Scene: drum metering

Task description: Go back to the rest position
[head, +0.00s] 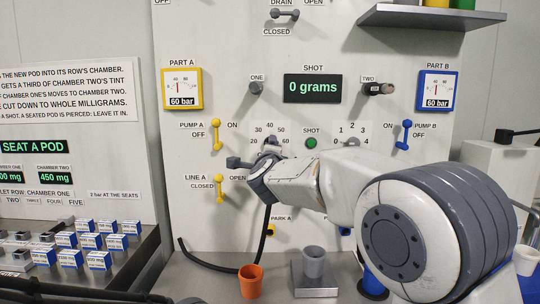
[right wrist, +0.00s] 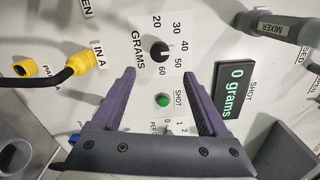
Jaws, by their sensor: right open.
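My right arm crosses the head view from the right. Its gripper (head: 254,153) is in front of the white panel (head: 330,215), by the grams dial. In the right wrist view the two purple fingers of the gripper (right wrist: 159,70) are spread wide with nothing held between them. The black grams dial (right wrist: 160,50) lies beyond the fingertips, and the green shot button (right wrist: 163,100) shows in the gap. In the head view the shot button (head: 311,143) is right of the gripper, and the display (head: 312,88) reads 0 grams. My left gripper is not seen.
A grey cup (head: 314,262) stands on a block below the panel, with an orange cup (head: 250,280) to its left. A black hose (head: 265,235) hangs below my gripper. Yellow (head: 216,135) and blue (head: 405,135) levers stick out. A shelf (head: 430,17) juts out above. Pods (head: 70,258) fill the left tray.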

